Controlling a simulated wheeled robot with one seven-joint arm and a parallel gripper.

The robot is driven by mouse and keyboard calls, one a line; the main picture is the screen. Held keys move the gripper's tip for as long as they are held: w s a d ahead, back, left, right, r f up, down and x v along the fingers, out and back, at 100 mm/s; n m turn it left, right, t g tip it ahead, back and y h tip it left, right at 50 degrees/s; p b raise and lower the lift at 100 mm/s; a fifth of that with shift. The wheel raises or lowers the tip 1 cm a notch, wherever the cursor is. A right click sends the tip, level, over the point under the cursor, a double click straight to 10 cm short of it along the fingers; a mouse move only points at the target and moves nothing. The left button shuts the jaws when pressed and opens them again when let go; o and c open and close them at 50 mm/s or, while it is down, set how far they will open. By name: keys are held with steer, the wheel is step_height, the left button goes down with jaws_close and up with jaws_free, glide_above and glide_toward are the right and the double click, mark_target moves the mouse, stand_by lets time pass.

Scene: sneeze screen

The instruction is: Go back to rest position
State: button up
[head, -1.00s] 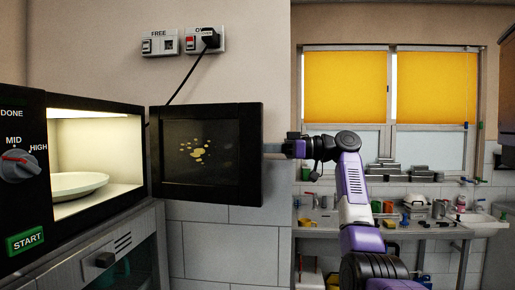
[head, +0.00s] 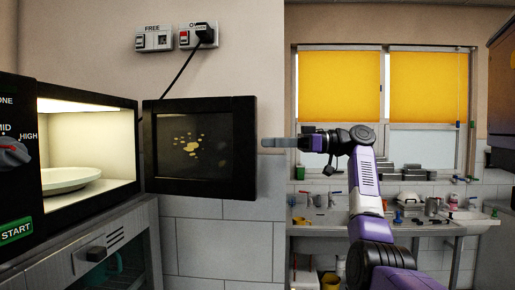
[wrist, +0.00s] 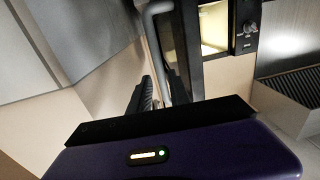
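The microwave (head: 88,104) stands at the left with its inside lit and a white plate (head: 70,180) in it. Its door (head: 200,148) is swung wide open, with a spotted dark window. My gripper (head: 268,143) points left at the door's outer edge, with a small gap between them in the head view. In the wrist view my dark ribbed fingers (wrist: 143,97) show beside a grey bar (wrist: 155,45) that looks like the door handle. I see nothing held, but the finger spacing is unclear. The lit inside (wrist: 214,27) also shows there.
A metal cabinet (head: 120,240) carries the microwave. A cable runs to wall sockets (head: 174,38) above the door. A cluttered sink counter (head: 420,228) stands at the back right below a window with yellow blinds (head: 338,86).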

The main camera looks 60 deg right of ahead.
steer(key=shift+v, duration=1.05)
